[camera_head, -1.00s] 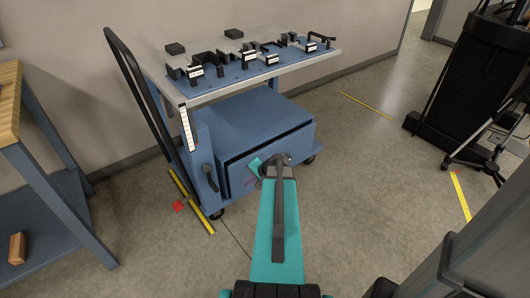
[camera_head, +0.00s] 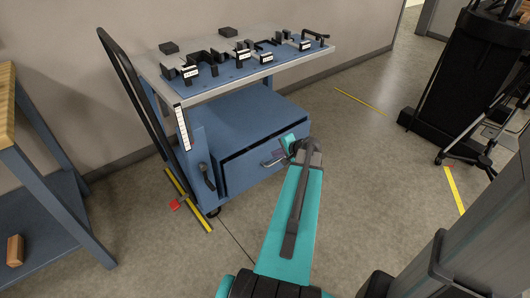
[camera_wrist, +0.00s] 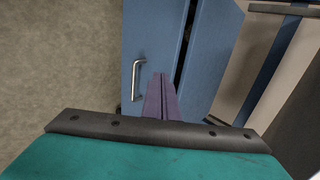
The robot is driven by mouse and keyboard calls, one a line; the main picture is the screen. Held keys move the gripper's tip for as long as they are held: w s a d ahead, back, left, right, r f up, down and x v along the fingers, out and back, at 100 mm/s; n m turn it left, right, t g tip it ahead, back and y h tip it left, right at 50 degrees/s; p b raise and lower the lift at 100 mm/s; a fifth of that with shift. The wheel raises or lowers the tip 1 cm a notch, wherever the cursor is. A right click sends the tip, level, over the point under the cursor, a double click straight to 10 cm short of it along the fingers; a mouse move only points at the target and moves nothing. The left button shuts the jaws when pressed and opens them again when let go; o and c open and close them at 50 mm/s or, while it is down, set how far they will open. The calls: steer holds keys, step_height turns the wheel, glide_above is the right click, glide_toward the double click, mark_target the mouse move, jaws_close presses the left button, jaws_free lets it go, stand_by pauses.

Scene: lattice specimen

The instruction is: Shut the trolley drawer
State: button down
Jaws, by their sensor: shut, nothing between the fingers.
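The blue trolley (camera_head: 245,112) stands against the wall. Its drawer (camera_head: 240,176) is a little open, with a dark gap along the top edge of its front. The gap also shows beside the drawer front (camera_wrist: 150,35) in the wrist view. A silver bar handle (camera_wrist: 137,80) is on the front. My gripper (camera_wrist: 160,78) has purple fingers closed together with nothing between them. They point at the drawer front, beside the handle. In the head view my arm partly hides the right end of the drawer, and contact cannot be told.
Black fixtures with white labels stand on the trolley's top (camera_head: 215,84). A workbench (camera_head: 45,150) is at the left, with a wooden block (camera_head: 15,250) on its lower shelf. A black machine (camera_head: 450,85) stands at the right. Open floor lies between it and the trolley.

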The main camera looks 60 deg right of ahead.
mark_target(256, 149)
steer(key=shift+w+d+r+b+x, duration=0.1)
steer(key=shift+w+r+b+x, duration=0.2)
steer(key=shift+x, duration=1.85)
steer(key=shift+w+d+r+b+x, duration=0.15)
steer(key=shift+w+r+x, duration=0.15)
steer(key=shift+x, duration=1.85)
steer(key=shift+w+d+r+b+x, duration=0.1)
steer(key=shift+w+r+b+x, duration=0.2)
steer(key=shift+x, duration=1.85)
steer(key=shift+r, duration=0.1)
steer(key=w, duration=0.1)
steer(key=w+d, duration=0.1)
steer(key=w, duration=0.1)
steer(key=shift+w+r+p, duration=0.1)
steer(key=shift+w+p, duration=0.15)
steer(key=shift+p, duration=0.1)
steer(key=shift+w, duration=0.1)
